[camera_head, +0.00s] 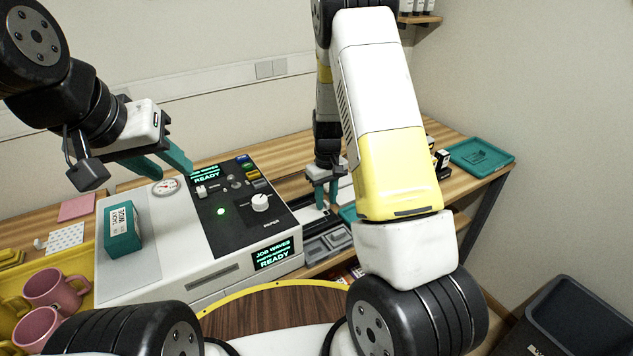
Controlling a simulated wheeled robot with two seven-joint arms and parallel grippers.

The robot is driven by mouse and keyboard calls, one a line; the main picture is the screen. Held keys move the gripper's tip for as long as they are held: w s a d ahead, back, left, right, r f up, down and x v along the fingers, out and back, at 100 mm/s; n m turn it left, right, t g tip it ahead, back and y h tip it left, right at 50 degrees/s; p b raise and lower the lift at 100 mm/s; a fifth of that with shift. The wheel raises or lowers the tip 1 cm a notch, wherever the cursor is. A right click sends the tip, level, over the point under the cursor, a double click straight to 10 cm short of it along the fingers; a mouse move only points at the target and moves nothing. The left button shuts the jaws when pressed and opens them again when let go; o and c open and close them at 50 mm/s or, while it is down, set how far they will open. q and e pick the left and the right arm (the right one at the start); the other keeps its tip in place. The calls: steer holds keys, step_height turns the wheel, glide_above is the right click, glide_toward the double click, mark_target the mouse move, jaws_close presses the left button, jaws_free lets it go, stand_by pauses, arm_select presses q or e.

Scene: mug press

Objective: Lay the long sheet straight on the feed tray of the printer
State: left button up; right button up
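A white machine (160,262) with a black control panel stands on the wooden bench, its screens reading "JOB WAVES" and "READY"; I cannot tell if it is the printer. I cannot make out the long sheet or a feed tray; my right arm hides part of the bench. My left gripper (173,172) is open and empty above the back of this machine, by its round gauge. My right gripper (322,201) points down just right of the machine, over a dark rail (318,220). Its teal fingers are apart with nothing visible between them.
A teal box (122,230) sits on the machine's left. Pink mugs (50,290) stand in a yellow tray at left, near a pink sheet (77,207) and dotted white card (66,238). A teal tray (481,154) lies at far right. A dark bin (580,320) stands below.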

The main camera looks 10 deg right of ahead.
steer(key=s+r+m+t+y, duration=0.1)
steer(key=s+r, duration=0.1)
steer(key=r, duration=0.8)
steer(key=s+r, duration=0.2)
steer(key=r, duration=0.8)
steer(key=s+a+r+m+t, duration=0.1)
steer(key=s+r+t, duration=0.1)
steer(key=s+r, duration=0.4)
steer(key=s+a+r+m+t+y, duration=0.1)
steer(key=s+r+t, duration=0.2)
steer(key=s, duration=1.1)
step_height(320, 180, up, 3)
steer(key=shift+s+r, duration=0.15)
steer(key=shift+a, duration=0.1)
